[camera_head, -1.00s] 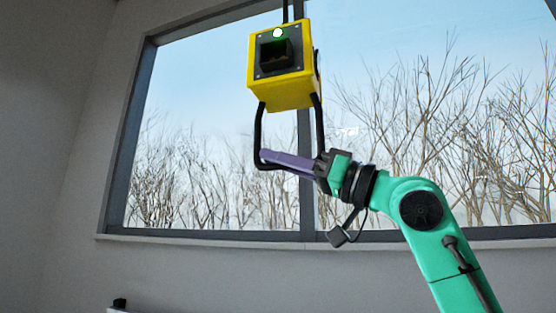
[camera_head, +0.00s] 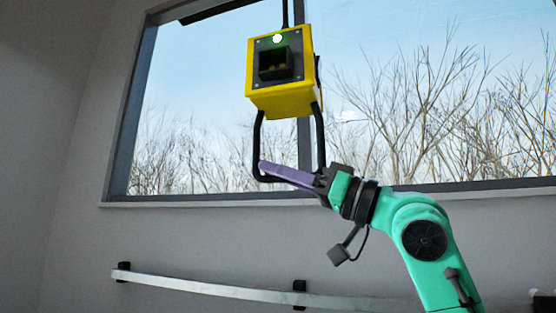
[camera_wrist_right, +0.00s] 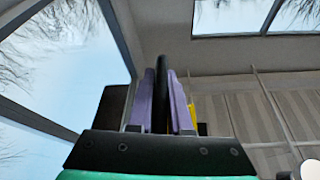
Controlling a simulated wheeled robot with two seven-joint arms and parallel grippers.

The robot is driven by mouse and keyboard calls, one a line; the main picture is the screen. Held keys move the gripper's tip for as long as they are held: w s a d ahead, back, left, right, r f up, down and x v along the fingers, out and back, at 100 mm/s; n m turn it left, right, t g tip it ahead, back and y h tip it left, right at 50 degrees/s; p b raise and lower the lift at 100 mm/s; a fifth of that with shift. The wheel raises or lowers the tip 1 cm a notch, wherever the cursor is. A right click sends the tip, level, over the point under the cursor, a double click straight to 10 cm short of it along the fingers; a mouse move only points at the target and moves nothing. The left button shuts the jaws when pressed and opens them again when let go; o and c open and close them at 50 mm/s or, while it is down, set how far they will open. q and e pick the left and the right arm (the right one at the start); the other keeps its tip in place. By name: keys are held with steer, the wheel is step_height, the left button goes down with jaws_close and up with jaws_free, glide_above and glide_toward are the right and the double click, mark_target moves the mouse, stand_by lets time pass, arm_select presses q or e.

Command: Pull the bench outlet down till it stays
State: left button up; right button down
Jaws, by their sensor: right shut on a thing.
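The bench outlet is a yellow box (camera_head: 280,88) with a dark socket face and a lit greenish-white lamp. It hangs from a black cord (camera_head: 285,12) in front of the window. A black U-shaped handle (camera_head: 257,135) hangs below it. My right gripper (camera_head: 268,170) has its purple fingers shut on the bottom of this handle. In the right wrist view the black handle bar (camera_wrist_right: 163,90) stands between the purple fingers, and a sliver of the yellow box (camera_wrist_right: 194,108) shows beside them. My left gripper is not in view.
A large window (camera_head: 410,120) with bare trees outside fills the wall behind. Its sill (camera_head: 160,203) runs below. A pale rail (camera_head: 220,290) on dark brackets is on the wall lower down. The space around the outlet looks clear.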

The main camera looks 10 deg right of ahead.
arm_select(q)
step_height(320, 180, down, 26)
steer(key=b, duration=2.4)
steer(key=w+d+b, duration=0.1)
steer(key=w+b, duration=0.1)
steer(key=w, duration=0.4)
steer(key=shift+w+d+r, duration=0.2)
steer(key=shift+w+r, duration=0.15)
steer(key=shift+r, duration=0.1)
arm_select(e)
step_height(320, 180, down, 39)
steer(key=shift+r, duration=0.15)
steer(key=c, duration=0.8)
jaws_free()
steer(key=shift+a, duration=0.1)
steer(key=shift+c, duration=0.2)
